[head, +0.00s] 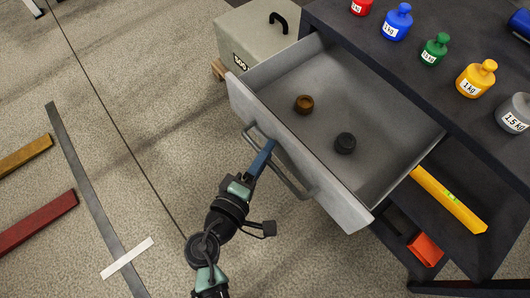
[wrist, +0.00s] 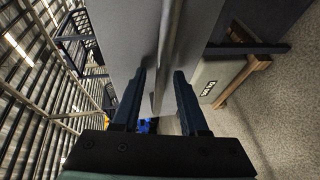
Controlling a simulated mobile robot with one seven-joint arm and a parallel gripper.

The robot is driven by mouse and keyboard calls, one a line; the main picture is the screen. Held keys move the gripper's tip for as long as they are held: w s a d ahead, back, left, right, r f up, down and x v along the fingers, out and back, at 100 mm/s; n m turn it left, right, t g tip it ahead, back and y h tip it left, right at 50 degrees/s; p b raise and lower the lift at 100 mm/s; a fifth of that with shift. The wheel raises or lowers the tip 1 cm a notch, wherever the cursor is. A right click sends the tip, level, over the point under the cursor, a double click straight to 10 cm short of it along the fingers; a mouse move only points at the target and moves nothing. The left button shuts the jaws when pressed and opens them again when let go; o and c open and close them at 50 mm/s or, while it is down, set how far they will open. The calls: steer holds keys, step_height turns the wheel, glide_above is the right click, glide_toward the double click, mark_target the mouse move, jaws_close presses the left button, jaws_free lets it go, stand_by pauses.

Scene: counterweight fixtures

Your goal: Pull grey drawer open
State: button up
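The grey drawer (head: 362,108) is pulled well out of the dark cabinet in the head view, with its inside showing. Its bar handle (head: 292,187) runs along the front panel. My gripper (head: 266,151) is at the handle's upper left part. In the wrist view, my gripper (wrist: 159,72) has its two fingers apart, one on each side of the handle bar (wrist: 161,88), with gaps showing beside the bar. A brown ring-like piece (head: 304,104) and a black knob-like piece (head: 345,143) lie in the drawer.
Several coloured weights, including a yellow one (head: 476,78), stand on the dark cabinet top (head: 395,62). A grey 500 block (head: 250,38) stands behind the drawer's left end. A yellow level (head: 447,199) and an orange piece (head: 425,249) lie below.

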steer(key=v, duration=1.3)
stand_by(0.4)
